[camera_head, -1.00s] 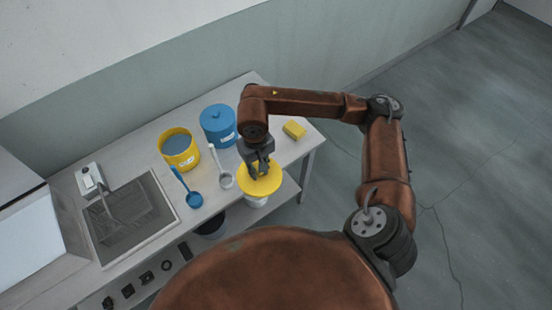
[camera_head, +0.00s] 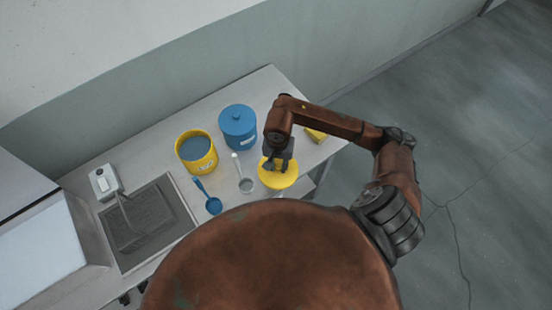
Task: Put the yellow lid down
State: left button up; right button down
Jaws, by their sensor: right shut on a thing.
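The yellow lid (camera_head: 285,180) is a round disc at the right part of the counter, near its front edge. My right gripper (camera_head: 278,167) is over it from above and shut on its top. I cannot tell whether the lid touches the counter. The yellow pot (camera_head: 203,162) stands open to the left, with a grey-blue surface inside. My left gripper is not in view.
A blue lidded pot (camera_head: 238,130) stands behind. A blue ladle (camera_head: 213,206) and a grey ladle (camera_head: 246,186) lie left of the lid. A yellow sponge (camera_head: 316,136) is partly behind my arm. The sink (camera_head: 146,225) is at left.

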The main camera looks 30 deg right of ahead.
aim_at(277, 161)
jog(key=w+f, duration=0.1)
jog(key=w+d+f, duration=0.1)
jog(key=w, duration=0.1)
jog(key=shift+w+d+f, duration=0.15)
jog(key=shift+d+f, duration=0.15)
jog(key=shift+f, duration=0.1)
jog(key=w+f, duration=0.1)
jog(key=w+d+f, duration=0.1)
jog(key=f, duration=0.1)
jog(key=shift+w+d+f+p, duration=0.15)
jog(key=shift+w+f+p, duration=0.15)
jog(key=shift+w+p, duration=0.05)
jog(key=shift+w+d+f, duration=0.15)
jog(key=shift+w+f, duration=0.05)
jog(key=shift+f, duration=0.1)
notch_tip(277, 161, down, 2)
jog(key=shift+f+p, duration=0.15)
jog(key=shift+p, duration=0.25)
jog(key=shift+f, duration=0.35)
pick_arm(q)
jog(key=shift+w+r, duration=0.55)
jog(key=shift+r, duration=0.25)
pick_arm(e)
jog(key=shift+f, duration=0.1)
